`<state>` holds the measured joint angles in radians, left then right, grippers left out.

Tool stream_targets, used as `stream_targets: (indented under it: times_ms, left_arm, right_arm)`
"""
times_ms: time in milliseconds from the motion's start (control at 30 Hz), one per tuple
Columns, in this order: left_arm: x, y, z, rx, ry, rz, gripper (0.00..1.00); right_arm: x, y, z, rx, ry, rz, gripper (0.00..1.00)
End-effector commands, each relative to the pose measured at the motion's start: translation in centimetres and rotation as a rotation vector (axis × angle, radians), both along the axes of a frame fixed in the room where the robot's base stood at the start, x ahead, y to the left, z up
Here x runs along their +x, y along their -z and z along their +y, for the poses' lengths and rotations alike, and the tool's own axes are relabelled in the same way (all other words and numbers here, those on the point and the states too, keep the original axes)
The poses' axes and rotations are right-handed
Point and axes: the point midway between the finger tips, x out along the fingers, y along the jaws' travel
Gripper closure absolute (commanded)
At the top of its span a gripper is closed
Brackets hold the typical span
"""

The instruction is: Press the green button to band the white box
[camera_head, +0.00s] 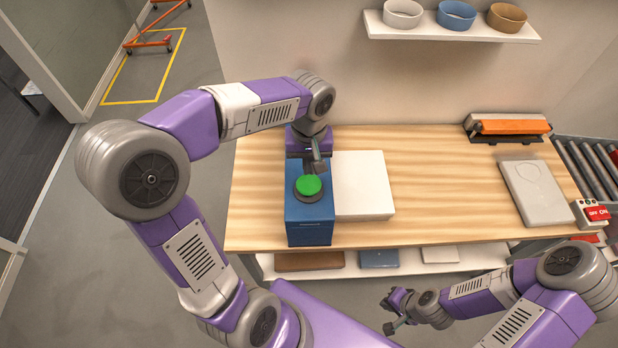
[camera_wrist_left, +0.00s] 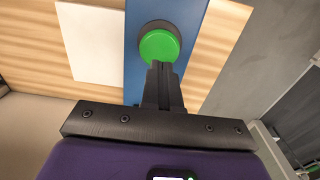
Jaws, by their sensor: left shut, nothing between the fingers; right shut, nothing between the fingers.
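The green button (camera_head: 309,185) sits in a dark ring on top of a blue machine (camera_head: 310,232) on the wooden table. The white box (camera_head: 362,186) lies flat on the table, right beside the blue machine. No band shows on it. My left gripper (camera_head: 318,168) is shut and empty, just behind the button and above the blue machine. In the left wrist view, the shut fingers (camera_wrist_left: 160,72) reach to the lower edge of the button (camera_wrist_left: 159,46); I cannot tell whether they touch it. My right gripper (camera_head: 388,312) is shut and empty, low in front of the table.
The wooden table (camera_head: 450,190) is clear in the middle. A grey flat device (camera_head: 537,193) and an orange-topped device (camera_head: 508,128) are at its right. A red switch box (camera_head: 592,213) stands by the roller conveyor (camera_head: 590,165). A wall shelf (camera_head: 450,32) holds three bowls.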

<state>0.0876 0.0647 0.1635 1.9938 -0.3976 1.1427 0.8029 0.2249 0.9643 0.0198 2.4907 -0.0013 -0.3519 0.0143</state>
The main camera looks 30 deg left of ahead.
Motion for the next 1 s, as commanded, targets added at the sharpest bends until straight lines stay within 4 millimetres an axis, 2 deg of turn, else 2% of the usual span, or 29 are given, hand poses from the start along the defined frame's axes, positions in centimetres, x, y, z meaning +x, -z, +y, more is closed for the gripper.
stream_targets:
  times_ms: [33,100,333,500,800,1000]
  left_arm:
    - [-0.1,1.3,0.0,0.001,0.001,0.006,1.0]
    - [-0.1,2.6,0.0,0.0,0.0,0.005,1.0]
    - [0.0,5.4,0.0,0.0,0.0,0.002,1.0]
    - [0.0,6.1,0.0,0.0,0.0,0.0,1.0]
    - [0.0,6.1,0.0,0.0,0.0,0.0,1.0]
    - [0.0,7.4,0.0,0.0,0.0,0.0,1.0]
  right_arm:
    - [0.0,0.2,0.0,0.0,0.0,0.0,1.0]
    - [0.0,0.4,0.0,0.0,0.0,0.0,1.0]
    - [0.0,0.5,0.0,0.0,0.0,0.0,1.0]
    - [0.0,0.6,0.0,0.0,0.0,0.0,1.0]
    - [0.0,0.6,0.0,0.0,0.0,0.0,1.0]
    - [0.0,1.8,0.0,0.0,0.0,0.0,1.0]
